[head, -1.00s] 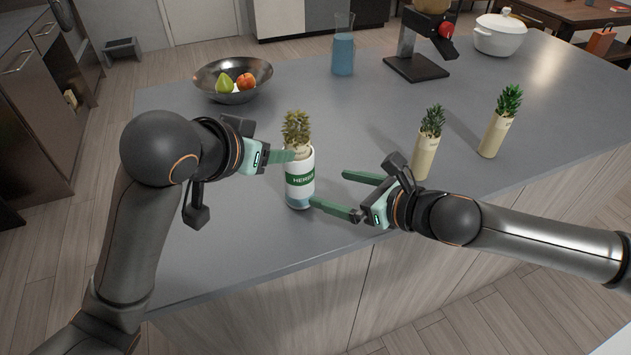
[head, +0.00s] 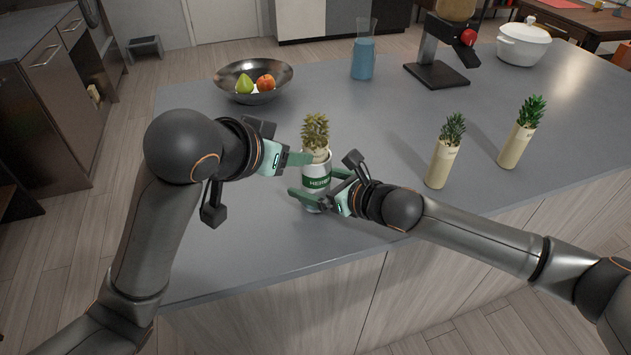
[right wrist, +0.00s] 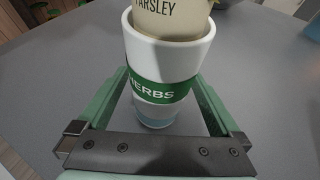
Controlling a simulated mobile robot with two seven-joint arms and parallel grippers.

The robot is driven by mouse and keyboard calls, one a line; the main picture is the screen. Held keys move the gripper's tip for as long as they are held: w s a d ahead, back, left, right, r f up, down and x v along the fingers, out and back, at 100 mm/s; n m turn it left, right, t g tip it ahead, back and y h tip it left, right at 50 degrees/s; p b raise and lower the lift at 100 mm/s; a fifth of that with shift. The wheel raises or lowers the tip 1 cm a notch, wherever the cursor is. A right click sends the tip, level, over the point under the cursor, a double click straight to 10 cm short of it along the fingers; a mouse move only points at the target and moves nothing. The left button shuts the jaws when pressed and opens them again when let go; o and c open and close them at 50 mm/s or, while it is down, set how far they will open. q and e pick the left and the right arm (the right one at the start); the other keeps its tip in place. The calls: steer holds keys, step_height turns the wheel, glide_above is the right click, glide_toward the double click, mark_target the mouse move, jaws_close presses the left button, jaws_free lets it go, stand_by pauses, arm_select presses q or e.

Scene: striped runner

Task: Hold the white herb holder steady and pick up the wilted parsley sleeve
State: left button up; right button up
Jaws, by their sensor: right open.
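The white herb holder (head: 317,171) stands upright on the grey counter, with a green "HERBS" band. The wilted parsley sleeve (head: 316,129) stands in it, its leaves yellowish brown. In the right wrist view the sleeve (right wrist: 170,17) reads "PARSLEY" above the holder's rim (right wrist: 137,48). My right gripper (head: 314,182) is open, with its fingers on either side of the holder. In the right wrist view there seems to be a gap at each finger. My left gripper (head: 306,158) is at the left of the holder's rim, by the sleeve; its finger spacing is hidden.
Two cream sleeves with green leaves, one nearer (head: 443,160) and one farther (head: 518,143), stand to the right. A fruit bowl (head: 235,95), a blue-filled pitcher (head: 363,64), a dark-based appliance (head: 437,75) and a white pot (head: 522,46) stand farther back. The counter's front edge is close.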

steer(key=c, duration=1.5)
